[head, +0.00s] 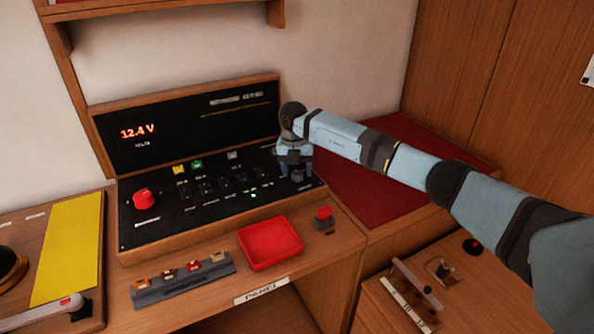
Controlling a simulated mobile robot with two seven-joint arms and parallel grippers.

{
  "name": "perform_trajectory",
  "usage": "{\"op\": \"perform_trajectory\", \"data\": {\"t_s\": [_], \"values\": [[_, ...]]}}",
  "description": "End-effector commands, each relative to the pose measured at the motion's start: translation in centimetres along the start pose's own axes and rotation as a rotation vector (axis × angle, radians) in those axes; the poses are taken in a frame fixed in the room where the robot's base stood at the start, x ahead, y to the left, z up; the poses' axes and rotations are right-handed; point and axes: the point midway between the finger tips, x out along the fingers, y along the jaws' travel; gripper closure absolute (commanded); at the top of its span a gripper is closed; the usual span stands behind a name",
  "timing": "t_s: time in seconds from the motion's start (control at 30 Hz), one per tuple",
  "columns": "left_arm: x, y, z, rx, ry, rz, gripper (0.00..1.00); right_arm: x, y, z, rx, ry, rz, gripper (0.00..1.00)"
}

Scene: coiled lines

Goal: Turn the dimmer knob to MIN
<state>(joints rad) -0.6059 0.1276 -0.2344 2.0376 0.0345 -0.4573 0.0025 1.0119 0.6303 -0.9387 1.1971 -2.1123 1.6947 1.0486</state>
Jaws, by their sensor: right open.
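The black control panel (160,235) stands on the desk in a wooden frame. My right gripper (296,174) points down over the right end of its sloped face, low and close to the surface. Its jaws are open. No dimmer knob can be made out; the gripper hides the part of the panel beneath it, and I cannot tell whether it touches anything there. A red knob (145,198) sits at the panel's left end, well away from the gripper. My left gripper is not in view.
A lit display (137,131) reads 12.4 V. Small switches (205,185) line the panel's middle. In front are a red tray (270,244), a grey rack (182,281) of small blocks and a red-topped button (324,218). A dark red cushion (375,170) lies right of the panel.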

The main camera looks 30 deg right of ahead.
Motion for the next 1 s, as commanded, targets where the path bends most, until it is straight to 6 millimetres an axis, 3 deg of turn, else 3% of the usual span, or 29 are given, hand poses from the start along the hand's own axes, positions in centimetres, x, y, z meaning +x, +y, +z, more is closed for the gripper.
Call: {"op": "perform_trajectory", "data": {"t_s": [0.37,0.5,0.6,1.0], "values": [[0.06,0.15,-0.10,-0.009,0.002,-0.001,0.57,0.60,0.03,-0.03,-0.001,0.000,0.001,0.40],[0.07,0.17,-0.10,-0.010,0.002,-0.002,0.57,0.59,0.03,-0.03,-0.001,0.000,0.001,0.72],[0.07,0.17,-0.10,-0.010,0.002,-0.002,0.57,0.58,0.03,-0.03,-0.001,0.000,0.001,0.89],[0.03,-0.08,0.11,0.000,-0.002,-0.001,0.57,0.54,0.00,-0.01,-0.073,-0.005,-0.001,0.89]]}}
